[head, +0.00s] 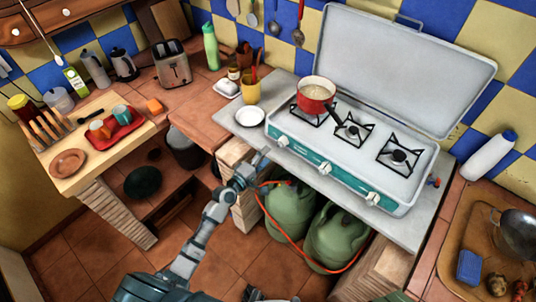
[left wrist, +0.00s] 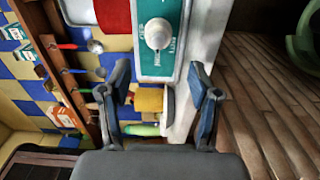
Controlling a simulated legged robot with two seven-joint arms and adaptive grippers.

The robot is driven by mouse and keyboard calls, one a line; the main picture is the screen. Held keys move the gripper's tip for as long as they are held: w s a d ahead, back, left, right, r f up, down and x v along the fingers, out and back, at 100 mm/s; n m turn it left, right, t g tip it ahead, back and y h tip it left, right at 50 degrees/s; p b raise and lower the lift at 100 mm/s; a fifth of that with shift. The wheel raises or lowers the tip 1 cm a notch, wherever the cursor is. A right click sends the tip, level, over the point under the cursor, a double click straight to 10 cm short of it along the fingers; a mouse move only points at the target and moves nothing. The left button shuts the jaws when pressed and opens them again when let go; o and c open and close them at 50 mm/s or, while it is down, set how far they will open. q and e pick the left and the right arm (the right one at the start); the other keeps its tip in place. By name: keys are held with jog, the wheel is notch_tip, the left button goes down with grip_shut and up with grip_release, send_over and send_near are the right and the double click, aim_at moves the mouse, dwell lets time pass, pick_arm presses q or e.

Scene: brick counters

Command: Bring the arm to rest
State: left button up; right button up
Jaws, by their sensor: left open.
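My left arm (head: 205,222) reaches up from the bottom of the head view. My left gripper (head: 258,158) is at the front edge of the grey counter slab, left of the stove. In the left wrist view my left gripper (left wrist: 160,98) is open, its two dark fingers spread with nothing held between them. A stove knob (left wrist: 158,33) on the teal panel shows beyond the fingers.
The camping stove (head: 352,150) carries a red pot (head: 316,95). A white saucer (head: 250,116) and yellow cup (head: 250,91) stand left of it. Green gas bottles (head: 291,208) with an orange hose are below the slab. Open tiled floor (head: 90,255) lies to the left.

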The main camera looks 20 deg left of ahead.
dwell(0.4)
pick_arm(q)
jog(key=s+f+m+g+y, duration=0.1)
jog(key=s+f+m+g, duration=0.4)
jog(key=f, duration=0.9)
jog(key=s+f+m+g+y, duration=0.2)
jog(key=s+f, duration=0.6)
jog(key=f, duration=0.7)
jog(key=s+f+m+g+y, duration=0.1)
jog(key=s+f+m+g, duration=0.2)
jog(key=s+f, duration=0.4)
jog(key=s+f+m+g+y, duration=0.1)
jog(key=s+f, duration=0.5)
jog(key=s, duration=0.8)
jog(key=s+f+m+g+y, duration=0.1)
jog(key=s+f+m+g, duration=0.3)
jog(key=s+f, duration=0.3)
jog(key=s+m, duration=0.1)
jog(key=s, duration=0.3)
jog(key=shift+s+d+f+g, duration=0.15)
jog(key=shift+s+f+g, duration=0.05)
jog(key=shift+f+g, duration=0.15)
